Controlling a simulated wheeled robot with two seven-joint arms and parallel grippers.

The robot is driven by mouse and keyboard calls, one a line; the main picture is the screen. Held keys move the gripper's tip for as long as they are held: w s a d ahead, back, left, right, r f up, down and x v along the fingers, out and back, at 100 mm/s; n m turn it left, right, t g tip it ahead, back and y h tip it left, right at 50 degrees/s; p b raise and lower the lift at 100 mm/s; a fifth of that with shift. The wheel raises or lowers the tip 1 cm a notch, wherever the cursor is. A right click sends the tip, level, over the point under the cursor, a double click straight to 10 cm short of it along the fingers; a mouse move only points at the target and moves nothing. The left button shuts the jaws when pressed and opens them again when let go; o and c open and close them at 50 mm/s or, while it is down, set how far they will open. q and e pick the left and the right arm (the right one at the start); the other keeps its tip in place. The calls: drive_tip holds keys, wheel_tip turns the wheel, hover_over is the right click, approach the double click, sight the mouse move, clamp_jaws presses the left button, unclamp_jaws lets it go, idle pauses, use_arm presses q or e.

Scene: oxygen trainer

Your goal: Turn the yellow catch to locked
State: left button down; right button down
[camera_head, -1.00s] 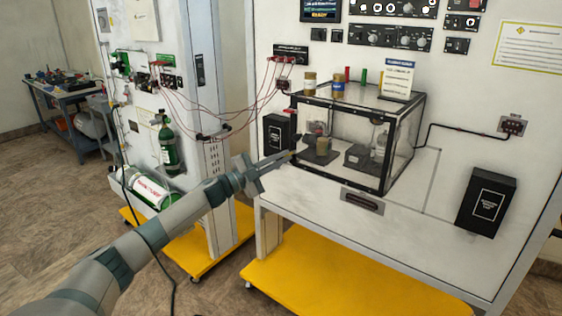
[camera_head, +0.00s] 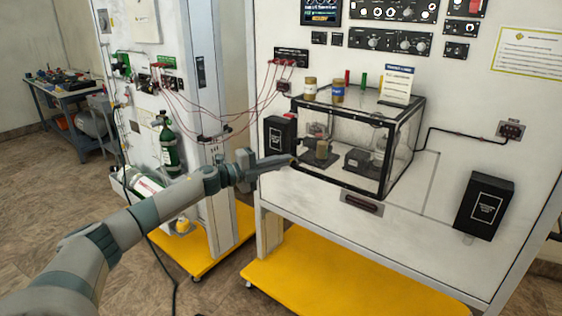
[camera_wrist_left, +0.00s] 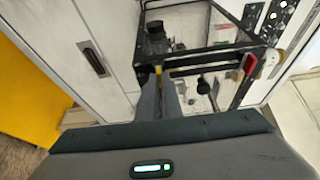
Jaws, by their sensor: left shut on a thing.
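The clear box with a black frame (camera_head: 388,165) stands on the white bench. The yellow catch is a small spot at the box's near left edge, mostly hidden by my fingers; a bit of it shows in the wrist view (camera_wrist_left: 158,69). My left gripper (camera_head: 291,161) reaches in from the left to that edge. In the wrist view its two fingers (camera_wrist_left: 159,82) are close together, shut on the catch. I cannot tell how far the catch is turned. My right gripper is not in view.
A red part (camera_wrist_left: 248,64) shows at the frame. The bench right of the box is clear.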

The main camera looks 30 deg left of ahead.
use_arm(q)
drive_tip(key=shift+f, duration=0.1)
drive_tip(key=c, duration=1.9)
unclamp_jaws()
drive_tip(key=shift+c, duration=0.2)
drive_tip(key=shift+s+a, duration=0.1)
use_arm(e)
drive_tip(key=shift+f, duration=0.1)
